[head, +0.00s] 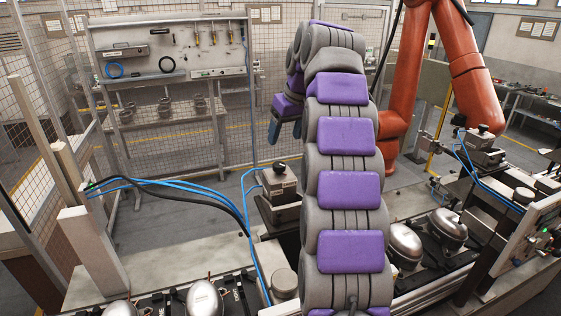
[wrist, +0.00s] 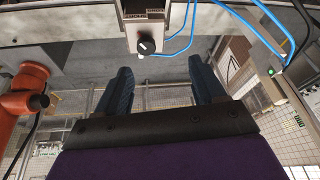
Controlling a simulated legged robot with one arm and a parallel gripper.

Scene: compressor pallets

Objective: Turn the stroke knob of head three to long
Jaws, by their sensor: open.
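In the wrist view a black stroke knob (wrist: 146,45) sits on the end of a grey head box (wrist: 145,12), at the top centre. Small lettering beside it appears upside down, and I cannot surely read the knob's setting. My gripper (wrist: 162,85) is open and empty, its two blue fingers apart, below the knob in the picture and not touching it. In the head view my gripper (head: 285,132) hangs at the arm's far end, above and beyond a grey head box (head: 283,197) with a black knob on top. No head number is readable.
Blue hoses (head: 185,188) and a black cable run left of the near head box; blue hoses (wrist: 255,18) also show in the wrist view. Another head box (head: 483,152) stands at right. Compressors (head: 447,229) sit along the pallet line. An orange robot arm (head: 405,90) stands behind.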

